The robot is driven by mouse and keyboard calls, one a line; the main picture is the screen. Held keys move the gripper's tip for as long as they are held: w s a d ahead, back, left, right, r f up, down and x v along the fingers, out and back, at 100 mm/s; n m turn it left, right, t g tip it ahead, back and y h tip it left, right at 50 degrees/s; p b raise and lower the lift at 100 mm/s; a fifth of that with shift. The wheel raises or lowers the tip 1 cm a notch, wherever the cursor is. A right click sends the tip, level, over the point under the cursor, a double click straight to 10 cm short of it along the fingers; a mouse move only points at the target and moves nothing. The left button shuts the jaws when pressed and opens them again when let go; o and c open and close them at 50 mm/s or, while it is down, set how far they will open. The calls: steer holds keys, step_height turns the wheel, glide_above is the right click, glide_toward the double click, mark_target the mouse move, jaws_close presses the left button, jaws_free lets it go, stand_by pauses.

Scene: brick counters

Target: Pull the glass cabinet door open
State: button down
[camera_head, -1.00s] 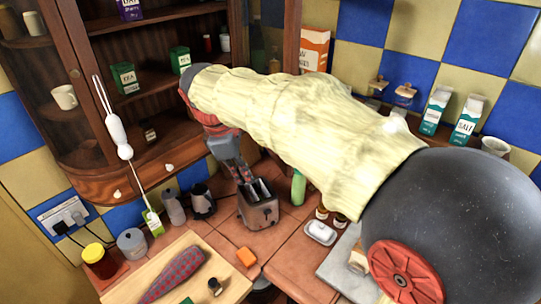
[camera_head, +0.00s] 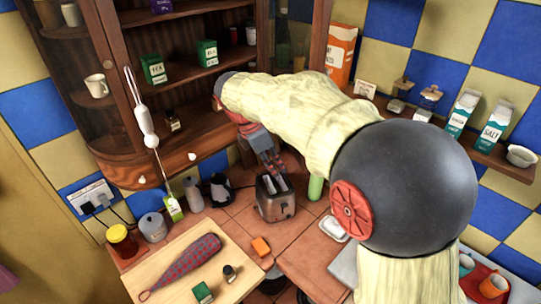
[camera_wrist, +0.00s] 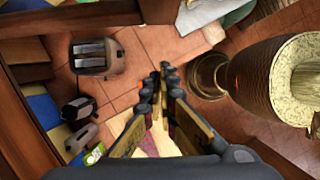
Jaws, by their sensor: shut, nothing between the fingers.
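The wooden cabinet (camera_head: 185,132) stands at the upper left in the head view. A curved glass pane (camera_head: 65,75) in a wooden frame covers its left part, with a white mug behind it. The middle shelves show with no clear glass in front. Another framed part (camera_head: 318,35) stands at the right, with bottles beside it; I cannot tell how far it is swung. My gripper (camera_head: 273,166) is shut and empty, pointing down above the toaster, right of the cabinet's lower front. In the wrist view my gripper (camera_wrist: 167,70) has its fingertips together, touching no door.
A toaster (camera_head: 275,198) stands below my gripper, with a dark kettle (camera_head: 220,188) to its left. A cutting board (camera_head: 165,285) with a checked cloth item lies at the front. Tea boxes (camera_head: 207,53) stand on the shelf. A wall shelf (camera_head: 500,160) holds cartons.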

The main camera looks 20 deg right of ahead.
steer(key=shift+s+d+f+p, duration=0.15)
steer(key=shift+d+f, duration=0.1)
steer(key=shift+d, duration=0.85)
steer(key=shift+d+f+p, duration=0.15)
steer(key=shift+d+f, duration=0.1)
steer(key=shift+d, duration=0.85)
steer(key=shift+d, duration=0.1)
